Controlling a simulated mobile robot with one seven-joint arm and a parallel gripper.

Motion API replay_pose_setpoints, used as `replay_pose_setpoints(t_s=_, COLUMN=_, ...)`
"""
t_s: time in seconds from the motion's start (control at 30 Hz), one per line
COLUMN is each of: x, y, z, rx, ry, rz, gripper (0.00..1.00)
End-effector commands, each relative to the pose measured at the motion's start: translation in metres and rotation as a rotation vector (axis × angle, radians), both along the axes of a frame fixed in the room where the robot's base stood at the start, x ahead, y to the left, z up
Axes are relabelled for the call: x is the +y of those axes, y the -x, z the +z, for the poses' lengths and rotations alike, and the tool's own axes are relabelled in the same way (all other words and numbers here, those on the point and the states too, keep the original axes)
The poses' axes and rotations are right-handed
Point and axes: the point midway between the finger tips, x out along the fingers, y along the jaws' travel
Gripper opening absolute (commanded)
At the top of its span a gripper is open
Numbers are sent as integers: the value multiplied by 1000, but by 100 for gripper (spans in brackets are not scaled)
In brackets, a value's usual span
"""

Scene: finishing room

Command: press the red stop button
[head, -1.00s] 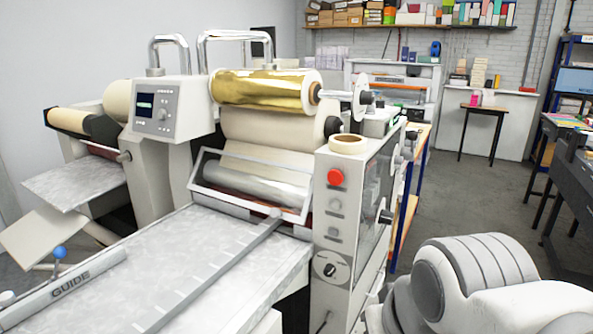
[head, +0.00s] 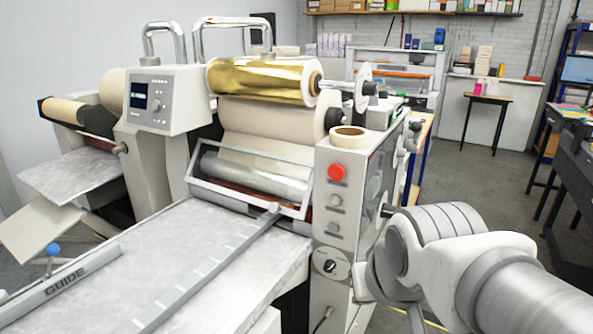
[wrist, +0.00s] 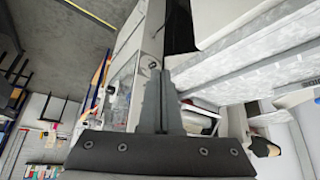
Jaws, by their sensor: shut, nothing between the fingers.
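The red stop button (head: 336,172) is a round red knob at the top of the grey control panel (head: 325,240) on the machine's front right end. Two grey buttons and a black rotary knob sit below it. In the head view my arm is right of this panel, but I cannot make out my fingers there. In the wrist view my gripper (wrist: 161,74) is shut and empty, its dark fingers side by side, pointing toward the machine. I cannot make out the red button in the wrist view, so its distance from the fingertips is unclear.
A tape roll (head: 348,137) lies on top of the panel housing. The metal feed table (head: 190,250) with a guide bar extends left of the panel. A gold foil roll (head: 262,80) sits above the rollers. Tables stand at the right, with open floor between.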

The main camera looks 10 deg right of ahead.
Motion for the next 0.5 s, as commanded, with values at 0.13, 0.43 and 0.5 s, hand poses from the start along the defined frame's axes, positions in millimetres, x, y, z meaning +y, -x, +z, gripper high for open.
replay_pose_setpoints(t_s=0.13, x=-5, y=-61, z=3, rx=-81, ry=-8, rz=-52, gripper=0)
replay_pose_setpoints(t_s=0.43, x=1, y=-170, z=-1, rx=-341, ry=-98, rz=-94, gripper=0)
replay_pose_setpoints(t_s=0.5, x=7, y=-189, z=-3, rx=-404, ry=-147, rz=-97, gripper=0)
